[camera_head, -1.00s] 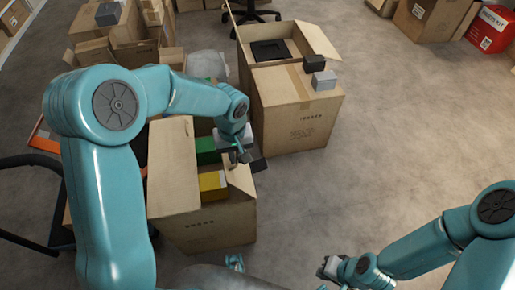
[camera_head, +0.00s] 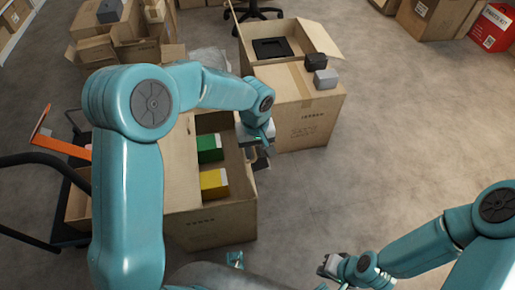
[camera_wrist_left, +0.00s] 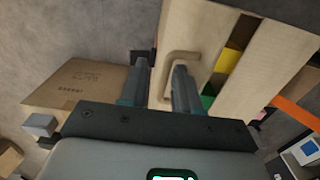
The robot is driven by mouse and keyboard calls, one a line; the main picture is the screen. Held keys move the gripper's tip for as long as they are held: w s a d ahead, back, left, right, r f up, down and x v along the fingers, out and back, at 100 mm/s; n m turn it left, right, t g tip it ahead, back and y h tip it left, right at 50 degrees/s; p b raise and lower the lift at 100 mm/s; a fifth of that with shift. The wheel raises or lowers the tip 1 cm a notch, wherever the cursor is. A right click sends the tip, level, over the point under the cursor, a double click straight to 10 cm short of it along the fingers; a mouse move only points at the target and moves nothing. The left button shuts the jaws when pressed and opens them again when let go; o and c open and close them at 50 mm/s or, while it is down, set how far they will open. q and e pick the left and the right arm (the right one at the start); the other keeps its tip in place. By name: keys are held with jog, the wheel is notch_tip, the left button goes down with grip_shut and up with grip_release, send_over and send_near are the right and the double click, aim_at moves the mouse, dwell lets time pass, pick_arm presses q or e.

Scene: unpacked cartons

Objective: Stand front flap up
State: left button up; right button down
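The open carton (camera_head: 207,228) stands below my left arm, with a green box (camera_head: 209,148) and a yellow box (camera_head: 214,182) inside. A broad tan flap (camera_head: 181,165) shows at its left, partly behind my arm. I cannot tell which flap is the front one. My left gripper (camera_head: 259,158) is at the carton's right side, near the far corner. In the left wrist view its fingers (camera_wrist_left: 160,85) are apart, with a bent tan strip (camera_wrist_left: 180,57) by them beside the carton's wall (camera_wrist_left: 205,35); contact is unclear. My right gripper (camera_head: 328,268) is low at right, away from the carton; its fingers are too small to judge.
A second carton (camera_head: 305,122) stands just behind, bearing a black box (camera_head: 316,61) and a grey box (camera_head: 326,79). A dark cart (camera_head: 68,228) with an orange part (camera_head: 62,146) is at left. The floor (camera_head: 420,130) at right is clear.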

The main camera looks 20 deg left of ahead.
pick_arm(q)
notch_tip(320, 180, up, 8)
jog(key=p, duration=0.5)
jog(key=shift+f, duration=0.15)
